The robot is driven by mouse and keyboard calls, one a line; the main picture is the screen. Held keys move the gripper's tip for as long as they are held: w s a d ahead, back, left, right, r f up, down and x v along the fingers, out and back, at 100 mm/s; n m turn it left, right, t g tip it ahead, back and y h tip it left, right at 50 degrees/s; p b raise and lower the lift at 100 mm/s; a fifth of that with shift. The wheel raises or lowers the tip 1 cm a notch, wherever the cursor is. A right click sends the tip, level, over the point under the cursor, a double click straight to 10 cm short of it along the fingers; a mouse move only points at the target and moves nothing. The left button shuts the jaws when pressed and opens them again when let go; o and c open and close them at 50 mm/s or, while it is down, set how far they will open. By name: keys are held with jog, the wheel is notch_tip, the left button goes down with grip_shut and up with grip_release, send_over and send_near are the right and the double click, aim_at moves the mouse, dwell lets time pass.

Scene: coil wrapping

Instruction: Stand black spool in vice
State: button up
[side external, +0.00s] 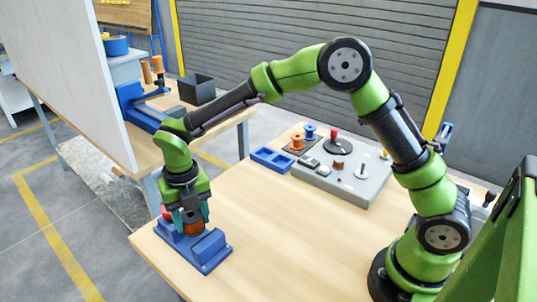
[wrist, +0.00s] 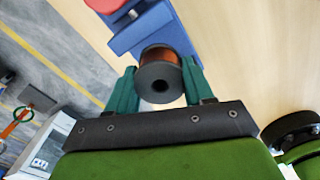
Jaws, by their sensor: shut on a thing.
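The black spool (wrist: 158,82), wound with copper-coloured wire, is between the teal fingers of my gripper (wrist: 156,88) in the wrist view. Its round black end with a centre hole faces the wrist camera. My gripper (side external: 194,217) is shut on the spool and points down over the blue vice (side external: 208,249) at the table's near left edge. In the side view the copper winding (side external: 199,228) shows low between the fingers, at the vice jaws. Whether the spool touches the vice cannot be told. The vice (wrist: 140,30) also shows beyond the spool in the wrist view, with a red part beside it.
A grey fixture board (side external: 345,185) with knobs and small parts lies at the table's back. Beside it are a blue tray (side external: 272,160) and orange and blue spools (side external: 304,137). A white panel (side external: 75,75) stands at left. The table's middle is clear.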

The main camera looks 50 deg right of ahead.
aim_at(197, 242)
jog(key=shift+f, duration=2.25)
jog(key=shift+f, duration=0.15)
jog(key=o, duration=0.7)
jog(key=shift+o, duration=0.2)
